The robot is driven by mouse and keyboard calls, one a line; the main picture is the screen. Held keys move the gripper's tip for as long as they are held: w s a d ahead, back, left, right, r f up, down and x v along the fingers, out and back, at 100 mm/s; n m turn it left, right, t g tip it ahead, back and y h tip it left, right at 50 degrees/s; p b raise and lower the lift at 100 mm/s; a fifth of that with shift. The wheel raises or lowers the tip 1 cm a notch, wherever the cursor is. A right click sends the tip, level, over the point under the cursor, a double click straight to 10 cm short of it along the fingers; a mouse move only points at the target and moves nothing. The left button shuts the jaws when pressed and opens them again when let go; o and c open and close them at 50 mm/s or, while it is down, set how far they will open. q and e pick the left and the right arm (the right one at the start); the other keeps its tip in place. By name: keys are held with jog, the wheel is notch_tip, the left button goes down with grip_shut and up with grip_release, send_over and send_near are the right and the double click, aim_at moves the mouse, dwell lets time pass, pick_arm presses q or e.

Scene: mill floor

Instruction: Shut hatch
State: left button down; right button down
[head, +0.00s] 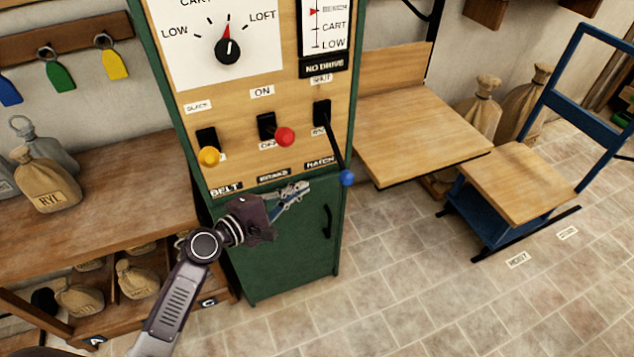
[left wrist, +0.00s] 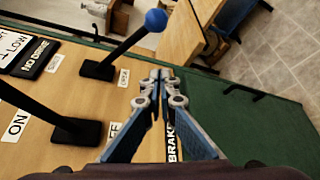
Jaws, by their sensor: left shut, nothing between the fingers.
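The hatch lever is a long black rod with a blue knob (head: 347,177), the rightmost of three levers on the wooden panel (head: 248,175). Its rod slopes down and outward from its black slot plate, above the HATCH label (head: 320,162). The blue knob (left wrist: 155,20) also shows at the top of the left wrist view. My left gripper (head: 304,188) is shut and empty, in front of the panel's lower edge. It is left of the blue knob and apart from it. Its closed fingertips (left wrist: 160,75) point toward the hatch lever side. My right gripper is not in view.
The yellow belt knob (head: 208,156) and red brake knob (head: 285,137) stick out to the left of the hatch lever. A green cabinet door (head: 285,245) is below. A wooden table (head: 415,140) and a blue cart (head: 515,185) stand right. Open tiled floor lies in front.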

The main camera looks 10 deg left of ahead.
aim_at(335, 147)
pick_arm(q)
jog(key=w+d+p, duration=0.3)
jog(key=w+d, duration=0.1)
jog(key=d, duration=0.3)
jog(key=shift+w+d, duration=0.3)
jog(key=shift+f, duration=0.1)
